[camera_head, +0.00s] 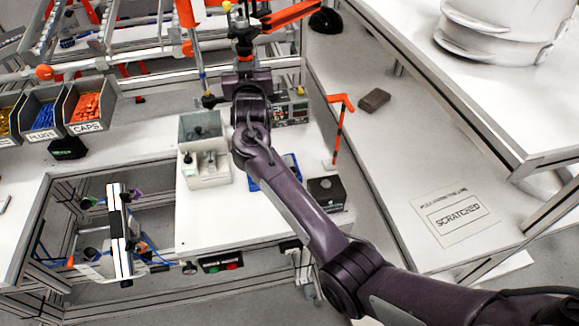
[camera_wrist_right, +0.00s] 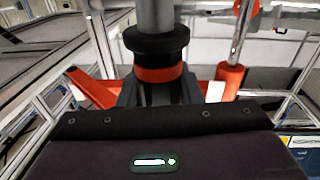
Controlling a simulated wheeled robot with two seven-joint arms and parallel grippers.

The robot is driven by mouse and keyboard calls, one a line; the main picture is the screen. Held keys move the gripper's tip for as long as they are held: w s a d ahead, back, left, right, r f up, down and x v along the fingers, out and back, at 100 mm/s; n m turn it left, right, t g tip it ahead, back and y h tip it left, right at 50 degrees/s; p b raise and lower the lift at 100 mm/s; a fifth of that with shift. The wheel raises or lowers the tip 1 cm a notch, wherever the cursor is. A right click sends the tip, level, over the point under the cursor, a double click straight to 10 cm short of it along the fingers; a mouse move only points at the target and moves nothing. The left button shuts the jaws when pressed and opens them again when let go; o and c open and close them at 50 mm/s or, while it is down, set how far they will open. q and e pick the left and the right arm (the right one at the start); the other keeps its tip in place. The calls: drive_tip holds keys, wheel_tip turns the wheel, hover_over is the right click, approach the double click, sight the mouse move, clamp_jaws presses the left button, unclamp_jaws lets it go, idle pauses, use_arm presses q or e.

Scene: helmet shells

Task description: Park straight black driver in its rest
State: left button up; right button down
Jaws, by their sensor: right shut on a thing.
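My right arm reaches up from the lower right in the head view, and its gripper (camera_head: 245,42) is at the top, near the orange-and-metal rack. In the right wrist view the gripper (camera_wrist_right: 158,90) is shut on the driver (camera_wrist_right: 157,45), a grey cylinder with a black collar and an orange-red band. In the head view the driver is small and hard to separate from the dark and orange parts around it. I cannot pick out its rest for certain in either view. My left gripper is not in view.
Grey bins (camera_head: 203,127) stand on the white bench left of my forearm, with a blue tray (camera_head: 262,185) and a black box (camera_head: 326,192) near it. An orange hooked stand (camera_head: 338,130) is to the right. White shelving (camera_head: 480,100) stands at the far right. Parts bins (camera_head: 84,103) are left.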

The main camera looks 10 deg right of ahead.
drive_tip(key=shift+y, duration=0.4)
drive_tip(key=a, duration=0.1)
drive_tip(key=s+a, duration=0.1)
drive_tip(key=a+f, duration=0.1)
drive_tip(key=a, duration=0.1)
drive_tip(key=shift+s+f, duration=0.1)
drive_tip(key=shift+s, duration=0.1)
drive_tip(key=s+d+r+p, duration=0.1)
drive_tip(key=s+d, duration=0.6)
drive_tip(key=shift+d+p, duration=0.25)
drive_tip(key=shift+p, duration=0.05)
drive_tip(key=shift+w+d, duration=0.1)
drive_tip(key=s+d, duration=0.6)
drive_tip(key=d, duration=0.6)
drive_tip(key=shift+d+r, duration=0.15)
drive_tip(key=shift+r, duration=0.3)
